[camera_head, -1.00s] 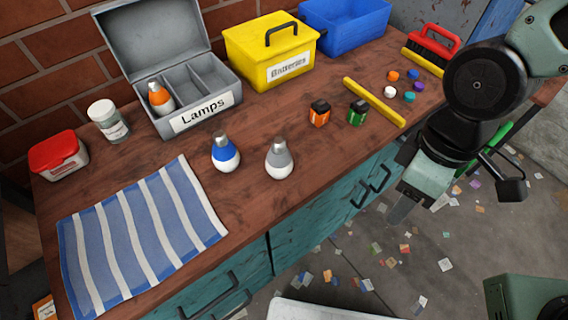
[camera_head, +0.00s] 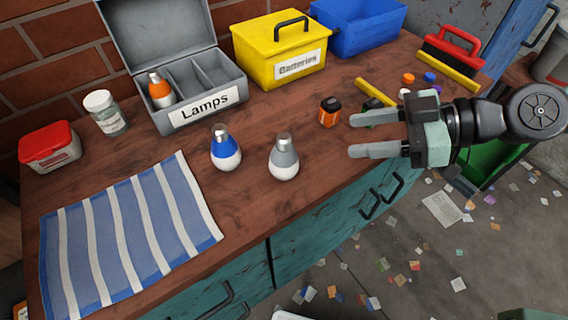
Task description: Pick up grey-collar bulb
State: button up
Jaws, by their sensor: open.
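The grey-collar bulb (camera_head: 284,158) stands upright near the front edge of the wooden bench, with a white globe below its grey collar and a metal cap on top. My gripper (camera_head: 353,136) is open and empty to its right, fingers pointing left toward it, apart from it. A blue-collar bulb (camera_head: 225,150) stands upright just left of the grey one. An orange-collar bulb (camera_head: 160,92) stands in the left compartment of the open grey box labelled Lamps (camera_head: 208,110).
A striped cloth (camera_head: 130,240) lies at front left. A jar (camera_head: 105,112) and red-lidded tub (camera_head: 50,146) stand behind it. The yellow Batteries box (camera_head: 280,55) and blue bin (camera_head: 357,28) are at the back. An orange battery (camera_head: 329,112) stands near my gripper, which partly hides a green one.

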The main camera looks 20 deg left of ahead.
send_near(277, 143)
jog(key=x, duration=0.3)
jog(key=f+x, duration=0.1)
jog(key=x, duration=0.1)
jog(key=shift+w+f+b, duration=0.1)
jog(key=shift+w+b, duration=0.2)
jog(key=shift+r+x, duration=0.1)
jog(key=shift+x, duration=1.3)
jog(key=shift+r+x, duration=0.15)
jog(key=shift+x, duration=1.2)
jog(key=shift+a, duration=0.1)
grip_shut()
